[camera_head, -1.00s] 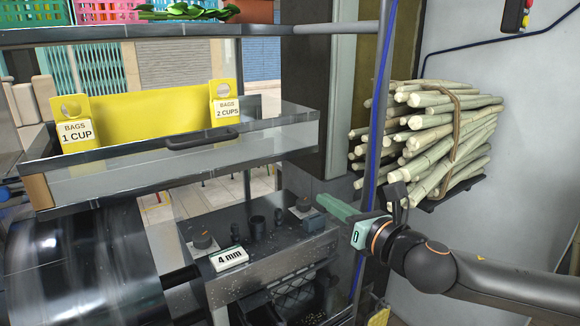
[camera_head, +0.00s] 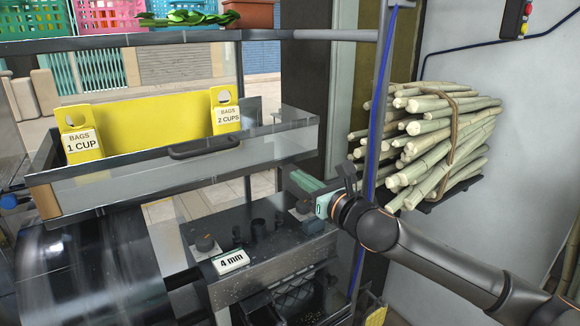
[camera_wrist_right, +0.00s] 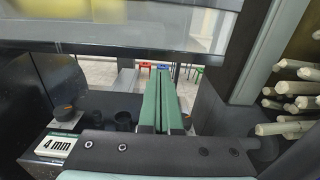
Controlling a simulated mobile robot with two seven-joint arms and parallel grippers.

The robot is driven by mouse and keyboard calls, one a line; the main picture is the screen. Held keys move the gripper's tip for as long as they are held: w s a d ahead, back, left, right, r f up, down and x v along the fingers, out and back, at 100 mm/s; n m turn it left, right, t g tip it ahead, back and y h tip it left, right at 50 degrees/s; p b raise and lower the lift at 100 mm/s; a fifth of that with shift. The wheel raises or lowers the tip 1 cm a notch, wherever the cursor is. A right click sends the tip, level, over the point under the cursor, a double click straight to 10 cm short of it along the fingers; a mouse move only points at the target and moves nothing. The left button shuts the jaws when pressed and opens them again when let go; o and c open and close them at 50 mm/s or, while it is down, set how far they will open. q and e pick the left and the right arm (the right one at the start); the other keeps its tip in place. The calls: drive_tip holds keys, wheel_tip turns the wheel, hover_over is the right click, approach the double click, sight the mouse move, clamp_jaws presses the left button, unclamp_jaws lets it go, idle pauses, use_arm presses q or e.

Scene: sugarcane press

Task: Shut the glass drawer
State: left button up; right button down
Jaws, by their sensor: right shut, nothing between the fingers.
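The glass drawer (camera_head: 150,178) has clear panels in a dark metal frame and a dark handle (camera_head: 203,146) on its front. It stands out toward me and holds a yellow bag holder with cards for 1 cup and 2 cups. My right gripper (camera_head: 294,177) is shut and empty, just below the drawer's right end. I cannot tell whether it touches the drawer. In the right wrist view its green fingers (camera_wrist_right: 158,95) lie together, below the drawer's lower edge (camera_wrist_right: 120,52). My left gripper is not in view.
Below the drawer is a dark machine top with knobs and a 4 mm label (camera_head: 230,261). A shiny drum (camera_head: 85,265) is at lower left. A blue-cabled post (camera_head: 376,120) and a bundle of sugarcane (camera_head: 435,140) stand to the right.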

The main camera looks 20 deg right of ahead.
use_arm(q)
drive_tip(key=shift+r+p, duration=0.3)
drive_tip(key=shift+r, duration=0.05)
use_arm(e)
drive_tip(key=shift+w+a, duration=0.2)
drive_tip(key=shift+w, duration=0.95)
drive_tip(key=shift+w+a, duration=0.15)
drive_tip(key=shift+w, duration=0.95)
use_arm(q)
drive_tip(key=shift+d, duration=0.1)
use_arm(e)
drive_tip(key=shift+w, duration=0.1)
